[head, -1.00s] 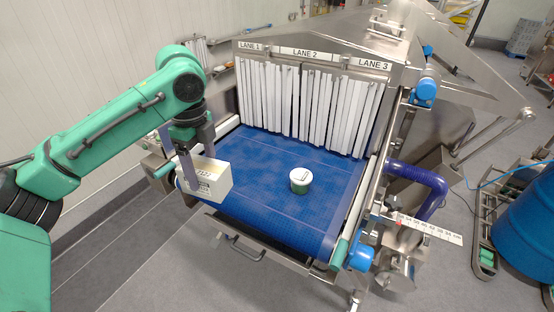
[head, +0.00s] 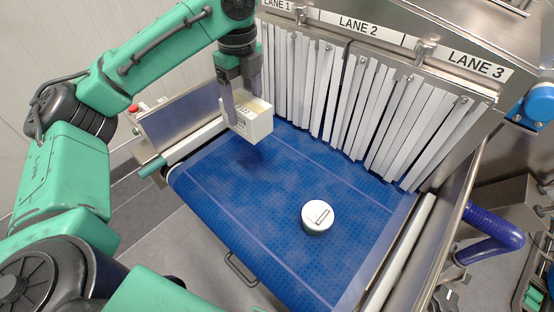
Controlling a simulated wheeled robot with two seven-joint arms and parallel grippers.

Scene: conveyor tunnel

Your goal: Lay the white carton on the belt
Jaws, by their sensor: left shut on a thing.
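The white carton (head: 251,121) is a small off-white box with dark print, at the left part of the blue belt (head: 270,190). My left gripper (head: 245,107) comes down over it from above and is shut on it, one finger showing on its near side. The carton appears held over the belt's left lane, close in front of the strip curtain; I cannot tell whether its underside touches the belt. My right gripper is not in view.
A round white-lidded tub (head: 318,217) stands on the belt to the right of the carton. White curtain strips (head: 340,100) hang across the tunnel mouth under signs for lanes 1 to 3. Metal side rails (head: 400,270) border the belt. The middle of the belt is clear.

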